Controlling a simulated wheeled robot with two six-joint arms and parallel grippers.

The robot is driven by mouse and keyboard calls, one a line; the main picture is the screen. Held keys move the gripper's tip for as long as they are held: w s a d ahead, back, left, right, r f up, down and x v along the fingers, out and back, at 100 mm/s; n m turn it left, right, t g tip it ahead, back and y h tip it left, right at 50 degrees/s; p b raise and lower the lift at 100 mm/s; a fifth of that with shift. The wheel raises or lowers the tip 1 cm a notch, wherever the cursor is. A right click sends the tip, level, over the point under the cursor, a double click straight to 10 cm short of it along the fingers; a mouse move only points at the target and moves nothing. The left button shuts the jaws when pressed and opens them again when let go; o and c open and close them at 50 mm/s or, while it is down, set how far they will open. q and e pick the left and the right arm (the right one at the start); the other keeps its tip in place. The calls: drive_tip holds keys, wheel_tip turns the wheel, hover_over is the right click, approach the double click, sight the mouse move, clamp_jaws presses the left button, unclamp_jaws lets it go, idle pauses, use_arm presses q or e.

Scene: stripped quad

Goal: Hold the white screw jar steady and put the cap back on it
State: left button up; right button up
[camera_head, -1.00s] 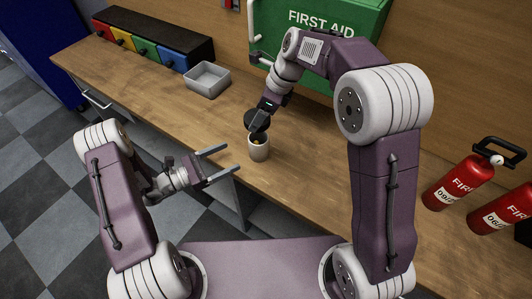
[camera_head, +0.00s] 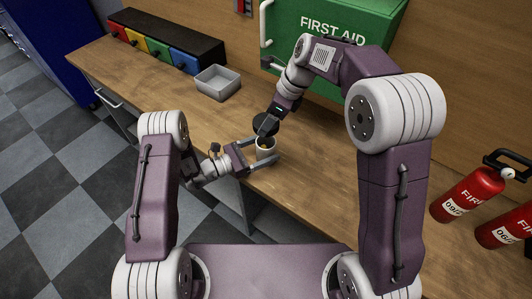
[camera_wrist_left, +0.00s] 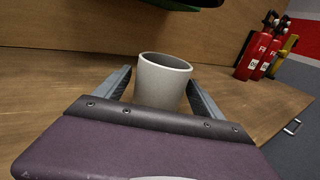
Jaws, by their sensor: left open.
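The white jar (camera_head: 266,155) stands upright and open-topped on the wooden bench; it also shows in the left wrist view (camera_wrist_left: 162,85). My left gripper (camera_head: 267,149) is open, with its two fingers on either side of the jar. In the left wrist view its fingers (camera_wrist_left: 161,90) flank the jar, with a small gap visible on the right. The dark round cap (camera_head: 260,121) is just above and behind the jar's mouth, apart from it. My right gripper (camera_head: 267,124) appears shut on the cap; its fingertips are partly hidden against it.
A grey open bin (camera_head: 218,85) and a row of coloured drawers (camera_head: 160,47) stand at the back left. The green first aid box (camera_head: 325,35) is behind my right arm. Red fire extinguishers (camera_head: 467,193) are at the right. The bench (camera_head: 320,180) right of the jar is clear.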

use_arm(q)
drive_tip(key=shift+w+d, duration=0.1)
drive_tip(key=shift+d, duration=0.1)
clamp_jaws()
use_arm(e)
hover_over(269, 137)
drive_tip(key=s, duration=0.3)
drive_tip(key=shift+w+a+f, duration=0.1)
drive_tip(key=shift+f, duration=2.35)
drive_tip(key=shift+f, duration=0.9)
drive_tip(key=shift+f, duration=0.6)
